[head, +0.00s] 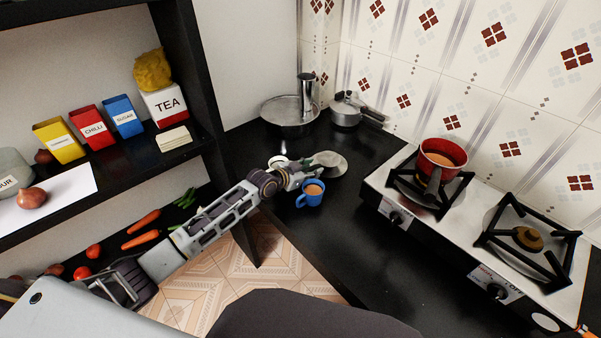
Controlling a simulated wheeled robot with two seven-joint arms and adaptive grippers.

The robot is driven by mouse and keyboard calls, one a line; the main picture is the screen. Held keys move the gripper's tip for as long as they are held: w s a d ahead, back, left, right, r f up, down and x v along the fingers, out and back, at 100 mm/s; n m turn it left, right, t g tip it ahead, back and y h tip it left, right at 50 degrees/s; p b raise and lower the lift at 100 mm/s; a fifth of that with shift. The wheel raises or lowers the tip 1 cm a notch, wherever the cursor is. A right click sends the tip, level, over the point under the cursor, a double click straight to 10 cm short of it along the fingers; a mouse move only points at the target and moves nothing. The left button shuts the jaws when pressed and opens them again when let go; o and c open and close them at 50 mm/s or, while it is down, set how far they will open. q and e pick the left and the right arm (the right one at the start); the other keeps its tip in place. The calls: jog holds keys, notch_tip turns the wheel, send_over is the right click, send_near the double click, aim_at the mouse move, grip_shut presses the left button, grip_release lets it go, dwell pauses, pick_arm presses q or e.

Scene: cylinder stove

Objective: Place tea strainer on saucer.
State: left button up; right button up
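My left gripper (306,173) reaches over the black counter from the left. I cannot tell whether the two touch. The fingers are small and partly overlap these things, so I cannot tell whether they are shut on the strainer's handle. A blue cup of tea (311,195) stands just in front of the gripper. My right gripper is not in view.
A small pale round item (278,161) is partly hidden behind my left wrist. A steel pan (290,112) and a lidded pot (346,111) stand behind. The stove (461,230) holds a red pan (442,157) at right. The counter in front of the cup is clear.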

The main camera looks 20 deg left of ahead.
pick_arm(q)
jog(key=shift+s+a+r, duration=0.1)
jog(key=shift+s+a, duration=0.1)
jog(key=shift+s, duration=0.05)
jog(key=shift+s+a+r, duration=0.3)
jog(key=shift+s+a, duration=0.05)
jog(key=shift+s, duration=0.2)
jog(key=v, duration=0.8)
jog(key=shift+s+r+p, duration=0.1)
jog(key=shift+s+p, duration=0.15)
jog(key=shift+p, duration=0.05)
jog(key=shift+s+a+r, duration=0.2)
jog(key=shift+s+a, duration=0.1)
jog(key=shift+s, duration=0.1)
jog(key=shift+s+a+r, duration=0.1)
jog(key=shift+s, duration=0.1)
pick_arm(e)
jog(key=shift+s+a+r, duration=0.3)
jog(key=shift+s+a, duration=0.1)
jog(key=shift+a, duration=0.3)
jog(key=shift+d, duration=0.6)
pick_arm(q)
jog(key=shift+s, duration=0.1)
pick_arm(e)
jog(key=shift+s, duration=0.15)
